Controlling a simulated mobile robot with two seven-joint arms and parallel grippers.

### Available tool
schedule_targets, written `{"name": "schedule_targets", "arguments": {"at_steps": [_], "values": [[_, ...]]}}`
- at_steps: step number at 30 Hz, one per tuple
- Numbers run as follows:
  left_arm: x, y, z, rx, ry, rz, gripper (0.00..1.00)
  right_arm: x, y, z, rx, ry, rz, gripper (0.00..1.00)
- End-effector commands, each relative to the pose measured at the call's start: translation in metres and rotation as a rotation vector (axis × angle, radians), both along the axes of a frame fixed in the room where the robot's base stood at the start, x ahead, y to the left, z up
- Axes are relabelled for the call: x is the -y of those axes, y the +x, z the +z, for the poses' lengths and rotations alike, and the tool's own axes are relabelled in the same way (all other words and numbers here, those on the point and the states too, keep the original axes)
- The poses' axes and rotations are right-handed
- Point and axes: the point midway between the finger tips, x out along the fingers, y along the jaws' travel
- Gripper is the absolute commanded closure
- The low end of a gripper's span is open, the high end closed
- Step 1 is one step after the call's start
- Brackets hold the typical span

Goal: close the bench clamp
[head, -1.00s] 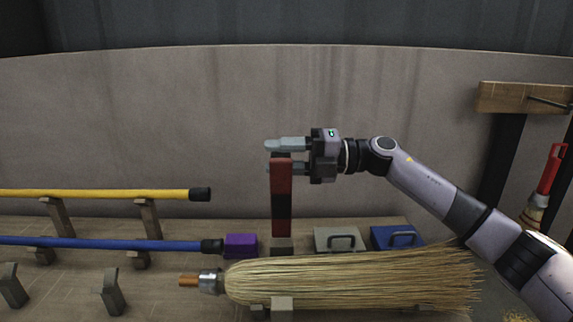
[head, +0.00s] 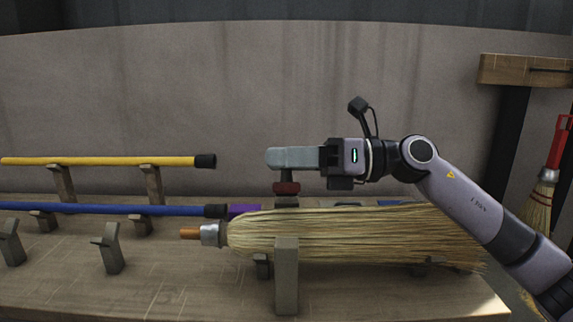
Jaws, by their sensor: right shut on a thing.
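The bench clamp's red and black lever (head: 287,188) shows only as a short piece below the fingers of my right gripper (head: 280,158). My right gripper is shut on the lever, its fingers pointing left; they hide the lever's upper part. The clamp's base is mostly hidden behind the broom head. The straw broom head (head: 350,232) lies sideways on the bench (head: 200,275), its metal collar and short wooden stub to the left. A grey-brown post (head: 286,275) stands in front of the bristles. My left gripper is not in view.
A yellow pole (head: 100,161) and a blue pole (head: 100,209) lie on wooden rests at the left. A purple block (head: 244,211) sits behind the broom collar. A small red-handled brush (head: 549,180) hangs at the right.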

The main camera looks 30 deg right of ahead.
Motion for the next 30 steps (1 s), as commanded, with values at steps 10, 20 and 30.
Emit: {"name": "schedule_targets", "arguments": {"at_steps": [10,20,30], "values": [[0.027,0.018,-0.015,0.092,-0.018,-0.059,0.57,-0.011,-0.023,-0.045,0.254,-0.120,0.000,1.00],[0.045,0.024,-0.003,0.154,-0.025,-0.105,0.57,-0.014,-0.030,-0.063,0.384,-0.184,-0.001,1.00],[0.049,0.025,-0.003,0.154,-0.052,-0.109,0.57,-0.015,-0.031,-0.066,0.415,-0.201,0.001,1.00]]}}
